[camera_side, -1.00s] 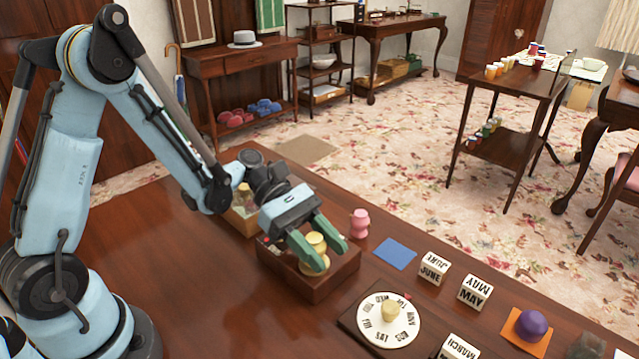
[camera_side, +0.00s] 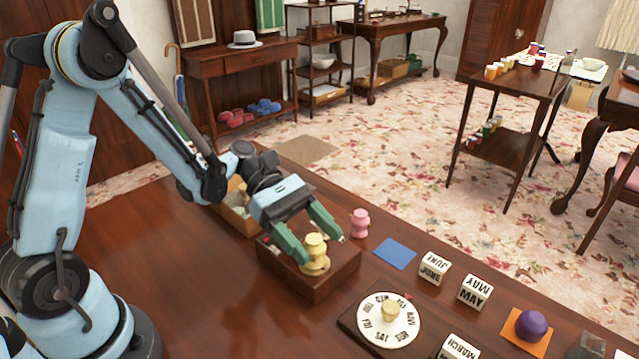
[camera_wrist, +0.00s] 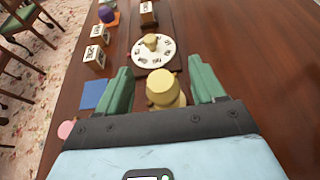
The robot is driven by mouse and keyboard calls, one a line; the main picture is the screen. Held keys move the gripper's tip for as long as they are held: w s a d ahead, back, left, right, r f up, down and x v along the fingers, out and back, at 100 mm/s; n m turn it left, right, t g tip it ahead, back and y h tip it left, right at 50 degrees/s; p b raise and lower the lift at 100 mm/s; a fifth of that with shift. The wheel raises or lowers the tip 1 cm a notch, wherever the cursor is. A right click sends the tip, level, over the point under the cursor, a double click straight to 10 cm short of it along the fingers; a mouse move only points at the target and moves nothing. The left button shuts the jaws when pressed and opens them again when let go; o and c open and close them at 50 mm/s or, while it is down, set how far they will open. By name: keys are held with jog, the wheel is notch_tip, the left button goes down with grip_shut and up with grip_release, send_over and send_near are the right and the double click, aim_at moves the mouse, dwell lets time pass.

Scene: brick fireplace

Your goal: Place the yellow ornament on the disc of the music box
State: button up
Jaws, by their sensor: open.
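The yellow ornament (camera_side: 316,262) stands upright in the open wooden box (camera_side: 322,287) on the table; it also shows in the wrist view (camera_wrist: 163,92). My gripper (camera_side: 321,247) is open, its green fingers on either side of the ornament. In the wrist view, there is a gap between the ornament and each finger (camera_wrist: 164,88). The music box (camera_side: 352,322) sits to the right, with a white lettered disc (camera_side: 404,325) on top. A pale yellow knob-like piece (camera_side: 390,310) stands at the disc's middle. The disc also shows in the wrist view (camera_wrist: 166,56).
A pink ornament (camera_side: 360,223) and a blue square (camera_side: 395,254) lie behind the music box. Lettered blocks (camera_side: 434,268) and a purple ball-like piece (camera_side: 531,325) on an orange square stand to the right. Another wooden box (camera_side: 236,222) is at the left. The front table is clear.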

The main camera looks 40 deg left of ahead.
jog(key=v, duration=0.9)
jog(key=shift+a+r, duration=0.1)
jog(key=shift+a, duration=0.15)
jog(key=s+m+t+y, duration=0.1)
jog(key=m+t+y, duration=0.1)
jog(key=m+y, duration=0.2)
jog(key=s+a+r+m+t+y, duration=0.1)
jog(key=m+t+y, duration=0.1)
jog(key=m+y, duration=0.3)
jog(key=s+m+t+y, duration=0.2)
jog(key=m+t+y, duration=0.1)
jog(key=m, duration=0.6)
jog(key=shift+s+a+r+y, duration=0.1)
jog(key=shift+a+r+y, duration=0.1)
jog(key=shift+r+y, duration=0.35)
jog(key=shift+f, duration=0.15)
